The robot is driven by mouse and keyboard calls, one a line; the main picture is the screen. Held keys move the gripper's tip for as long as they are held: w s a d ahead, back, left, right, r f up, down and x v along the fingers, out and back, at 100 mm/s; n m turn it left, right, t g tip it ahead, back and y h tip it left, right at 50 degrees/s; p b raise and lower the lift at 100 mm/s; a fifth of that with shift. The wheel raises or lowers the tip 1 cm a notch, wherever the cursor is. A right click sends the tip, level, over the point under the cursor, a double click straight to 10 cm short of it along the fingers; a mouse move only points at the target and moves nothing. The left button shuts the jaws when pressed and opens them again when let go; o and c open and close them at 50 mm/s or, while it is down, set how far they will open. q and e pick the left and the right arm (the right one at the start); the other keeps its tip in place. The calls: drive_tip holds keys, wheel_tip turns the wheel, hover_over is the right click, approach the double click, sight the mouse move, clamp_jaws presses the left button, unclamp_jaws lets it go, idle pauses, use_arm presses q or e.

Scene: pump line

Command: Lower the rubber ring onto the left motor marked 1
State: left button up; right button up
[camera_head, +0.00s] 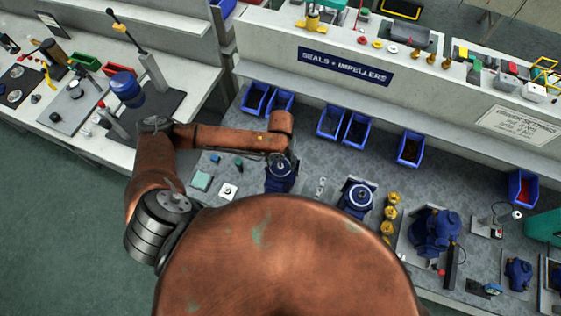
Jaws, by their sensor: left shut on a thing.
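The left motor (279,183), dark blue, stands on the grey bench just beyond my copper body, left of a second blue motor (357,197). I cannot read its number from here. My left arm reaches in from the left, and its gripper (284,162) is right over the left motor, pointing down and covering its top. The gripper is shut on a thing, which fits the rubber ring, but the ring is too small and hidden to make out. I cannot tell whether it touches the motor. My right gripper is out of view.
Blue bins (355,130) line the back of the bench under the "Seals + Impellers" sign (345,66). Several brass parts (390,212) stand right of the second motor, then a large blue pump (435,230).

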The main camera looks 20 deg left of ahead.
use_arm(q)
drive_tip(key=shift+f, duration=0.2)
drive_tip(key=o, duration=0.8)
drive_tip(key=shift+c, duration=0.2)
wheel_tip(320, 180, up, 9)
drive_tip(key=p, duration=0.9)
drive_tip(key=shift+p, duration=0.4)
drive_tip(key=shift+s, duration=0.15)
